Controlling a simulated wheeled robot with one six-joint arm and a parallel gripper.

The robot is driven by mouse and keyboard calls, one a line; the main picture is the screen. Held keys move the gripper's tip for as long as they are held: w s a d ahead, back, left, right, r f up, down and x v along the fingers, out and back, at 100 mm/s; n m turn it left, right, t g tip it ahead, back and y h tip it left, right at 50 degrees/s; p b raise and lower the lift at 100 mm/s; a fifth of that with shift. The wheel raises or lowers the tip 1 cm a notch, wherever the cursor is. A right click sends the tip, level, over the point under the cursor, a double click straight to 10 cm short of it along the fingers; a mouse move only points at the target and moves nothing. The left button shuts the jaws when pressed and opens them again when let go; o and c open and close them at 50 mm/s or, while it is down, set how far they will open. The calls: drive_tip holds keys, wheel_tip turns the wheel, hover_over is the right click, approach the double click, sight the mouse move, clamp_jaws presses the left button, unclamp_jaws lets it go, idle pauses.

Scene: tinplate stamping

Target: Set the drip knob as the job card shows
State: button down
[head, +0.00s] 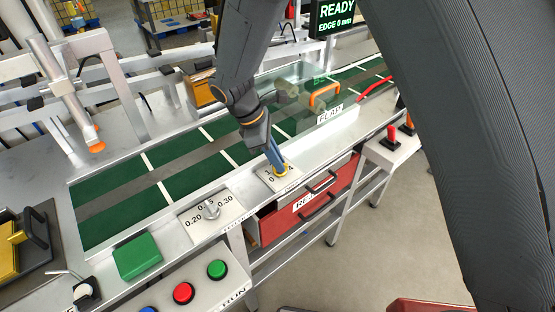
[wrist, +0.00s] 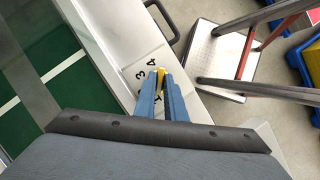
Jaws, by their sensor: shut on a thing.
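The drip knob, a yellow knob on a small white numbered plate, shows in the head view (head: 282,173) on the front rail of the line, right of the middle. My gripper (head: 277,163) reaches down from above, its blue fingers shut on the knob. In the wrist view the fingertips (wrist: 161,77) sit on either side of the yellow knob (wrist: 161,71). I cannot tell where the knob points. I cannot make out a job card in either view.
Left of the knob is a grey dial (head: 210,210) marked 0.20 to 0.30. Red (head: 183,292) and green (head: 217,269) buttons stand in front. A red drawer (head: 310,205) lies below. A screen (head: 335,15) reads READY.

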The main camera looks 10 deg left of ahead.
drive_tip(key=c, duration=1.8)
unclamp_jaws()
drive_tip(key=shift+r, duration=0.1)
drive_tip(key=b+v, duration=0.2)
drive_tip(key=v, duration=0.5)
drive_tip(key=shift+a+r, duration=0.15)
drive_tip(key=shift+r, duration=0.2)
